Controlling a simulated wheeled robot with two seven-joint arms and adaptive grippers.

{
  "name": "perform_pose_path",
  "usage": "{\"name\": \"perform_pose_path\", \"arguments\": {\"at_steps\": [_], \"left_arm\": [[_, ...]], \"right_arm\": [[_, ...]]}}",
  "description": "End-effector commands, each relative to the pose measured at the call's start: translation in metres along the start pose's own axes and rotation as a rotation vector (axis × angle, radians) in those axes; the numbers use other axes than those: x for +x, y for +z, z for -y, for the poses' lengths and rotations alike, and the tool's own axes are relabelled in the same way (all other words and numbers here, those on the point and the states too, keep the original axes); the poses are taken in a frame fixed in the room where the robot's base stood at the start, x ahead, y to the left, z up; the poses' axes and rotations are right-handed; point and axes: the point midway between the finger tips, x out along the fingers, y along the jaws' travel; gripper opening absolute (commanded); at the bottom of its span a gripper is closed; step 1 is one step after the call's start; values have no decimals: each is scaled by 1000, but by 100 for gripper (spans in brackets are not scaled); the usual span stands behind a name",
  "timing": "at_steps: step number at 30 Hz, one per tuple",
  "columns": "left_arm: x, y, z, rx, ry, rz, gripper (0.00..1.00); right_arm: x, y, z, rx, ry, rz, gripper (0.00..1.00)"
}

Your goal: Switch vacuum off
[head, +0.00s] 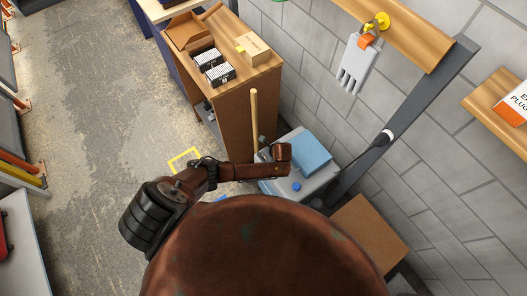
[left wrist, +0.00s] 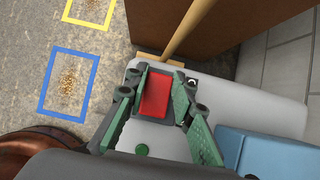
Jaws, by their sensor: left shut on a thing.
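The vacuum (head: 320,179) is a pale grey body with a blue block (head: 309,154) on top, standing by the wall in the head view. In the left wrist view its pale top (left wrist: 262,110) fills the middle and right, with the blue block (left wrist: 262,152) at lower right. My left gripper (left wrist: 163,92) is over the vacuum, its green-padded fingers on either side of a red switch-like part (left wrist: 156,95) and shut on it. In the head view my left wrist hides the fingers. My right gripper is not seen.
A wooden handle (head: 254,118) stands upright beside the vacuum, against a brown cabinet (head: 236,100). A cardboard-coloured box (head: 368,236) is right of the vacuum. Yellow (left wrist: 90,8) and blue (left wrist: 52,98) outlines mark grainy spills on the floor.

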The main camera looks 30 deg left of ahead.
Motion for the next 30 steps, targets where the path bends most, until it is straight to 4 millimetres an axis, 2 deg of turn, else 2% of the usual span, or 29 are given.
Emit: {"name": "perform_pose_path", "arguments": {"at_steps": [1, 3, 16, 17, 24, 30], "left_arm": [[-3, 5, -1, -4, 2, -43, 0], [0, 4, -1, -3, 3, -94, 0], [4, 1, -1, -1, 0, -149, 0], [4, 1, -1, -1, 0, -149, 24], [4, 2, 0, -1, 0, -148, 41], [3, 2, 0, -1, -1, -148, 41]], "right_arm": [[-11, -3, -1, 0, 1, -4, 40], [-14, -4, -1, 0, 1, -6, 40], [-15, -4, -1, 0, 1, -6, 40], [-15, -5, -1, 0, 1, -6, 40], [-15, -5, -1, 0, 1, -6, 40], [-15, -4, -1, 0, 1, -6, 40]]}}
